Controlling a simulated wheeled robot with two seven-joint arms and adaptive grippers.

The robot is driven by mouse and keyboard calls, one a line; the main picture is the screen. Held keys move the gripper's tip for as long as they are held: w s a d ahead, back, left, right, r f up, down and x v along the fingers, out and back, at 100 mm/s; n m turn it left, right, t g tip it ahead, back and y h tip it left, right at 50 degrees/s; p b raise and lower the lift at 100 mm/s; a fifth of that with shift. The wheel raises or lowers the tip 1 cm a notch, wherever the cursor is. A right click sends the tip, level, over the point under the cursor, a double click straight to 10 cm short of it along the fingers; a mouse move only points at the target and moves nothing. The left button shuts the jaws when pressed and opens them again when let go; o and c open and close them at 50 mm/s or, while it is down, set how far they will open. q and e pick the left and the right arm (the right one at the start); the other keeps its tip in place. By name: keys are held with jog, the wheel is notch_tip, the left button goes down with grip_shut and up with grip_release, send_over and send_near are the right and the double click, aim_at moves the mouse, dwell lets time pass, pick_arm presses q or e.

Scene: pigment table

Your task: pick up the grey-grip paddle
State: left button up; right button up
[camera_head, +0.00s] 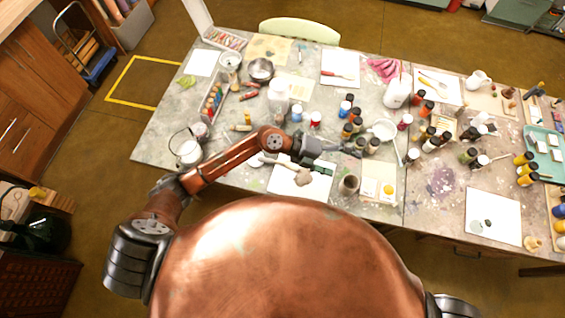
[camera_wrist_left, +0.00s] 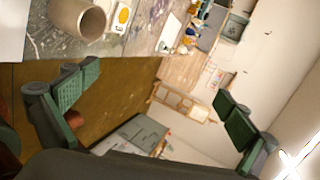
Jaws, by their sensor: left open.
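My left gripper (camera_head: 338,159) is over the near part of the table, its fingers pointing right. In the left wrist view its green-padded fingers (camera_wrist_left: 156,84) are spread wide with nothing between them. I cannot make out a grey-grip paddle with certainty. A pale, slim tool (camera_head: 270,161) lies by the white sheet under my left forearm, partly hidden; I cannot tell its grip colour. A grey-brown cup (camera_head: 349,184) stands close to the gripper; it also shows in the left wrist view (camera_wrist_left: 75,18). My right gripper is out of view.
Bare table shows around the purple stain (camera_head: 440,183).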

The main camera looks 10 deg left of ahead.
pick_arm(q)
jog(key=a+f+m+g+y, duration=0.1)
jog(key=a+f+y, duration=0.3)
jog(key=f, duration=0.3)
jog(key=y, duration=1)
send_over(271, 162)
jog(key=d, duration=0.1)
jog(key=f, duration=0.9)
jog(key=shift+s+d+f, duration=0.15)
jog(key=shift+s+f, duration=0.1)
jog(key=shift+w+a+f+p, duration=0.1)
jog(key=shift+a+f+p, duration=0.1)
jog(key=shift+f, duration=0.65)
jog(key=shift+w+a+f+p, duration=0.1)
jog(key=shift+a+f+p, duration=0.05)
jog(key=shift+f, duration=0.7)
jog(key=shift+w+a+f+p, duration=0.1)
jog(key=shift+a+f+p, duration=0.1)
jog(key=shift+f, duration=0.65)
jog(key=shift+c, duration=0.7)
jog(key=shift+s, duration=0.1)
jog(key=c, duration=0.8)
